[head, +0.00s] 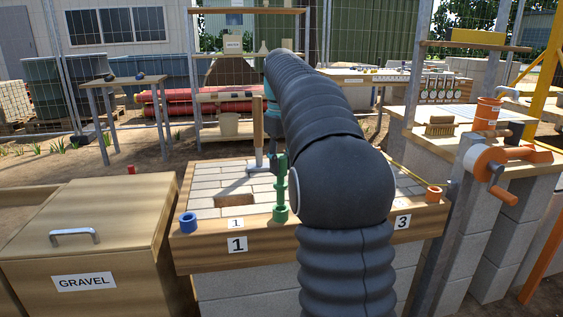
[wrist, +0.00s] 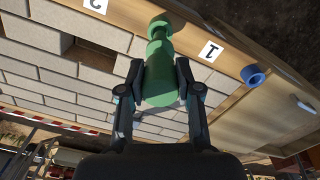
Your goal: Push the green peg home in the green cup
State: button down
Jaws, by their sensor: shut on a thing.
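The green peg (head: 281,182) stands roughly upright over the green cup (head: 280,213) at the front edge of the brick-topped bench in the head view. Its lower end meets or overlaps the cup's mouth; I cannot tell how deep it sits. In the wrist view the peg (wrist: 161,84) lies between the fingers of my gripper (wrist: 160,74), which is shut on it. The narrower end of the peg points to the green cup (wrist: 158,22). My arm hides most of the gripper in the head view.
A blue cup (head: 188,222) is left of the green cup, and an orange cup (head: 433,194) is at the right end. A wooden-handled tool (head: 258,128) stands behind the peg. The brick top has a rectangular hole (head: 235,199). A gravel box (head: 85,235) stands left.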

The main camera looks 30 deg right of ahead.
aim_at(281, 176)
jog(key=shift+f, duration=0.2)
jog(key=shift+f+b, duration=0.7)
jog(key=shift+f, duration=0.4)
jog(key=shift+f+b, duration=0.4)
jog(key=shift+f, duration=0.4)
jog(key=shift+c, duration=1.2)
grip_release()
jog(key=shift+r, duration=0.15)
notch_tip(281, 176, up, 5)
jog(key=p, duration=0.5)
jog(key=shift+p, duration=0.4)
jog(key=shift+r, duration=0.85)
